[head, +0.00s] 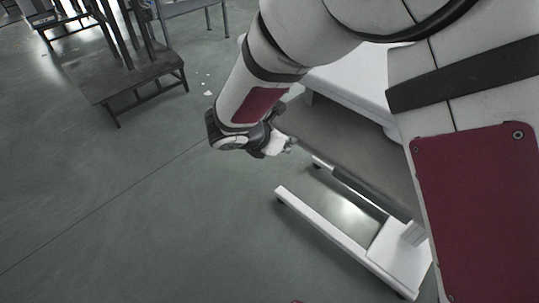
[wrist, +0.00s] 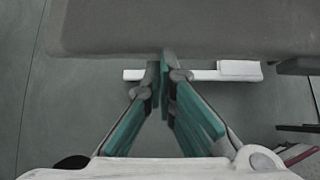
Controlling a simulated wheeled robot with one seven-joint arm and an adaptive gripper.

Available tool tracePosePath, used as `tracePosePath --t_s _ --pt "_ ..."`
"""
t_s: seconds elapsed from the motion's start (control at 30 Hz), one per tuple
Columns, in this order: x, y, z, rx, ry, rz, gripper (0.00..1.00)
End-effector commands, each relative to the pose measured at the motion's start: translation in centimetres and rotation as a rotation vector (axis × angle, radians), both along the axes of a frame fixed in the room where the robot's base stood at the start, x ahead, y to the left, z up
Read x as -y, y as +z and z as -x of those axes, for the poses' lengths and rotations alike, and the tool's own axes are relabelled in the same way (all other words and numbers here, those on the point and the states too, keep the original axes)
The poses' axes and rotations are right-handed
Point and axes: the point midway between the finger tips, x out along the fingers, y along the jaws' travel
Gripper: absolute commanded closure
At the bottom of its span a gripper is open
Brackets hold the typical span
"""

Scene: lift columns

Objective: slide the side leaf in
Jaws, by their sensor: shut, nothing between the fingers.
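The side leaf (head: 345,150) is a flat grey panel to the right of my gripper in the head view, beside and below a white top (head: 352,80). My arm hides part of both. In the wrist view a grey panel, which looks like the leaf (wrist: 190,25), fills the top of the picture with its edge running across. My gripper (head: 285,146) is at the leaf's left edge. In the wrist view its teal-padded fingers (wrist: 166,62) are shut and empty, tips meeting at the panel's edge. I cannot tell if they touch it.
A white base with a long foot (head: 335,237) stands on the floor under the leaf; a foot also shows in the wrist view (wrist: 200,75). Dark tables (head: 125,75) stand at the upper left.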

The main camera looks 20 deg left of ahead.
Motion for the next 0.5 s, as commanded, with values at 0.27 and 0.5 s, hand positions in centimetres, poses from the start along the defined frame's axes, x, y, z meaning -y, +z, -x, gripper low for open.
tracePosePath --t_s 0.27,0.5 --pt "2.3 0.0 -6.2 0.002 -0.004 0.001 1.0" --pt "3.2 0.0 -8.7 0.001 -0.001 0.0 1.0"
